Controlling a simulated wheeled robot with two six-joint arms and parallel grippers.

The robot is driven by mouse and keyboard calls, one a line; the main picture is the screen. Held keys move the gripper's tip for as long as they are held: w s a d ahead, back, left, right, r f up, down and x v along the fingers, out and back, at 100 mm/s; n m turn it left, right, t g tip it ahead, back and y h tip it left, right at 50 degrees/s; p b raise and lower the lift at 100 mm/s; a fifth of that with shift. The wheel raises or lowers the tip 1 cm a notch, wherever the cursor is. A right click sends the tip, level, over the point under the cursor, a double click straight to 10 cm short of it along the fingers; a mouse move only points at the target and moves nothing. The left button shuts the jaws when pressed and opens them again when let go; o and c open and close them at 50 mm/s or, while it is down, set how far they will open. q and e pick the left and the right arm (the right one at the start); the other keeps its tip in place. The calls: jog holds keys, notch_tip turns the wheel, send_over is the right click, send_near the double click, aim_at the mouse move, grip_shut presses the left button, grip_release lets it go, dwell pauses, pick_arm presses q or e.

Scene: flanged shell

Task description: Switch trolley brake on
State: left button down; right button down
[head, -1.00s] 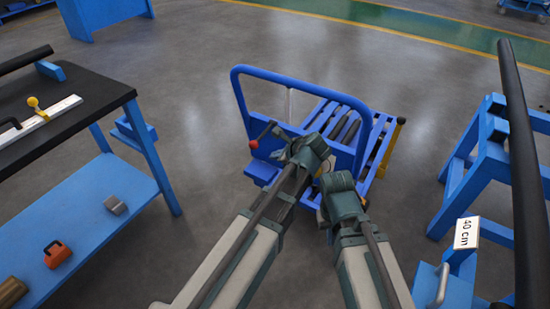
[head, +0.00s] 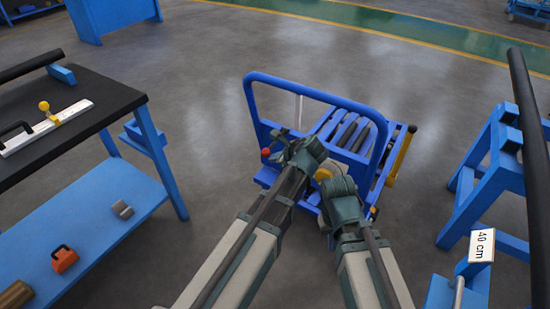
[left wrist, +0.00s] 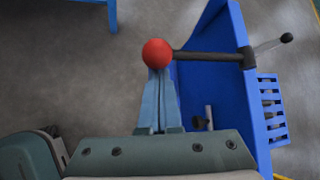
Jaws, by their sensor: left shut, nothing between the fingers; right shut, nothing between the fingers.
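The blue trolley (head: 255,100) stands ahead, with a tall tube handle and dark rollers on its deck. A red ball knob (head: 265,152) sits at its near left side. In the left wrist view the red knob (left wrist: 157,53) ends a dark rod that runs right to the trolley's blue panel (left wrist: 210,75). My left gripper (head: 280,143) is shut and empty beside the knob. Its fingertips (left wrist: 155,72) lie right at the knob in the wrist view; I cannot tell if they touch. My right gripper (head: 325,176) is shut near the trolley's front; its fingers are mostly hidden.
A blue workbench (head: 130,98) with a black top stands at left, with an orange block (head: 64,259) on its lower shelf. A blue stand (head: 470,170) and a "40 cm" sign (head: 482,245) are at right. Open grey floor lies behind the trolley.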

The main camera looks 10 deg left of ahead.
aim_at(275, 143)
pick_arm(q)
jog(key=shift+r+g+p, duration=0.3)
jog(key=shift+r+p, duration=0.15)
jog(key=shift+p, duration=0.15)
jog(key=shift+r+p, duration=0.25)
jog(key=shift+p, duration=0.15)
jog(key=r+m+g+p, duration=0.1)
jog(key=r+p, duration=0.1)
jog(key=r+g+y+p, duration=0.1)
jog(key=g+p, duration=0.1)
jog(key=shift+w+r+m, duration=0.2)
jog(key=shift+r+m, duration=0.15)
jog(key=shift+m, duration=0.05)
jog(key=shift+r+p, duration=0.45)
jog(key=shift+p, duration=0.05)
jog(key=shift+d+f, duration=0.1)
jog(key=shift+f, duration=0.05)
